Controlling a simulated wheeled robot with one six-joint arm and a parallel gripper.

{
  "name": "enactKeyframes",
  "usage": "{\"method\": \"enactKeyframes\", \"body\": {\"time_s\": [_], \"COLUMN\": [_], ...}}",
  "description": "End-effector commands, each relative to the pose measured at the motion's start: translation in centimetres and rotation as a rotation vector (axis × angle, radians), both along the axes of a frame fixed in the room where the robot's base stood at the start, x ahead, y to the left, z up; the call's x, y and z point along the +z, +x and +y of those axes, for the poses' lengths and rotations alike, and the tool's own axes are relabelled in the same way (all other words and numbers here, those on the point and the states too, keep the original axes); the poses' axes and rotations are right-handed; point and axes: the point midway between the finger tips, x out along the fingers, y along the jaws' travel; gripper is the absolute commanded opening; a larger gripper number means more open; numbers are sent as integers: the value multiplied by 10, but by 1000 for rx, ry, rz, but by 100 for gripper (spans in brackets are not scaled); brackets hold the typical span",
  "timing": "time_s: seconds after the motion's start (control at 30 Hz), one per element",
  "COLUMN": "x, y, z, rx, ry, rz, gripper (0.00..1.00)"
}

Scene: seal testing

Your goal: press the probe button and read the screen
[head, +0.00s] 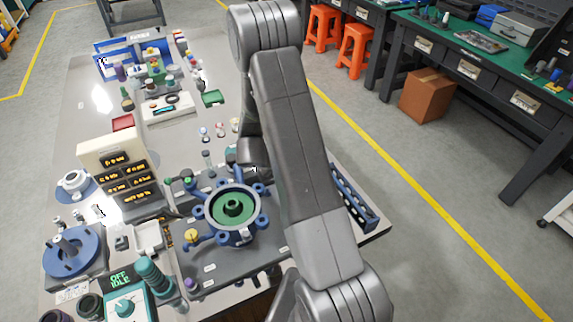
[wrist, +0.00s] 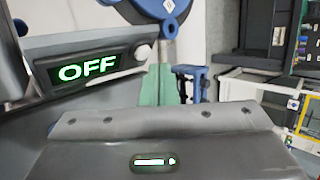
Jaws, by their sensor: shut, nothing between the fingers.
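A dark grey housing with a screen (wrist: 88,70) reading "OFF" in green-white letters fills the left of the wrist view. A pale round knob (wrist: 142,52) sits at the screen's right end; I cannot tell if it is the probe button. My gripper (wrist: 160,72) shows as pale green fingers, closed together and empty, just right of the knob. I cannot tell whether they touch it. In the head view my arm hides most of the gripper. There, a teal device has a screen (head: 121,278) reading "OFF IDLE".
A round green-centred fixture (head: 233,208) with blue clamps stands on a grey plate beside my arm. A cream panel (head: 108,150) with several lit readouts and a blue disc (head: 72,252) stand at left. Bottles and trays crowd the far bench. Open floor lies to the right.

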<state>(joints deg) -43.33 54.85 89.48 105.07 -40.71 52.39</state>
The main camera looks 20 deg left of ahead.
Motion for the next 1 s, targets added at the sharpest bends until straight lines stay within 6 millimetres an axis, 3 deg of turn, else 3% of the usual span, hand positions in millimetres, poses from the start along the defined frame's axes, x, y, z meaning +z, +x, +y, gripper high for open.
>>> {"method": "enactKeyframes", "body": {"time_s": [1.0], "x": [-9], "y": [5], "z": [6], "rx": [0], "ry": [0], "rz": [0], "gripper": [0]}}
